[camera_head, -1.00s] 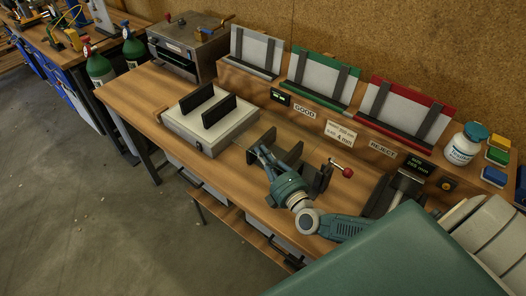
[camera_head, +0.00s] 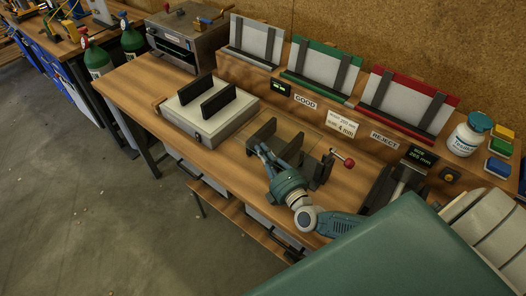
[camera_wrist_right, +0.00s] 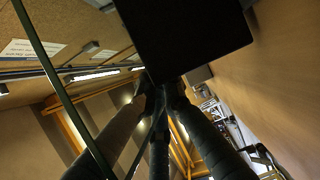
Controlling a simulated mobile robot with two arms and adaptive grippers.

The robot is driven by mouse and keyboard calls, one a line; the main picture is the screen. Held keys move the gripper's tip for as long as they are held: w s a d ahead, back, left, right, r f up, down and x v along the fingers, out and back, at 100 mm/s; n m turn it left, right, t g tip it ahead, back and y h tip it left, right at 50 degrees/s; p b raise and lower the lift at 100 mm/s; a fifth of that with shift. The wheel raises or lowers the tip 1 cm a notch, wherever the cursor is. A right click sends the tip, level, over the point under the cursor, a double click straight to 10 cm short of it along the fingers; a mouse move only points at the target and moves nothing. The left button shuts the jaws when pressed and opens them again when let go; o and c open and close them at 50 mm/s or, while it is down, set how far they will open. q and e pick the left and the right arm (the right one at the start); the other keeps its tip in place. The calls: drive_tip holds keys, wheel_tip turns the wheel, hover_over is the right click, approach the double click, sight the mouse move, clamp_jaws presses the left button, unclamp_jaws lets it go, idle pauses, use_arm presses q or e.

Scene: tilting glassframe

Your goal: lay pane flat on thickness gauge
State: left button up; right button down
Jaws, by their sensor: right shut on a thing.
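My right gripper (camera_head: 262,150) is low over the bench beside a dark fixture (camera_head: 321,171) with upright black plates and a red-knobbed lever, which I take for the thickness gauge. The gripper is shut on the glass pane, which is clear and hard to make out in the head view. In the right wrist view a thin green edge (camera_wrist_right: 58,85), apparently the pane's, runs steeply down the left side. A black square block (camera_wrist_right: 185,35) covers the top middle there. How the pane sits against the gauge cannot be told. My left gripper is not in view.
A white box (camera_head: 203,130) with two black uprights stands left of the fixture. A rear ledge carries white, green (camera_head: 319,88) and red (camera_head: 378,108) racks, GOOD and REJECT labels and a white jar (camera_head: 468,137). A metal oven-like box (camera_head: 190,38) stands at the back left.

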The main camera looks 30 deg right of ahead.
drive_tip(key=shift+f, duration=0.1)
idle(0.4)
drive_tip(key=c, duration=1.8)
unclamp_jaws()
drive_tip(key=shift+s+f, duration=0.1)
drive_tip(key=shift+f, duration=0.05)
drive_tip(key=s, duration=1.2)
drive_tip(key=shift+w, duration=0.1)
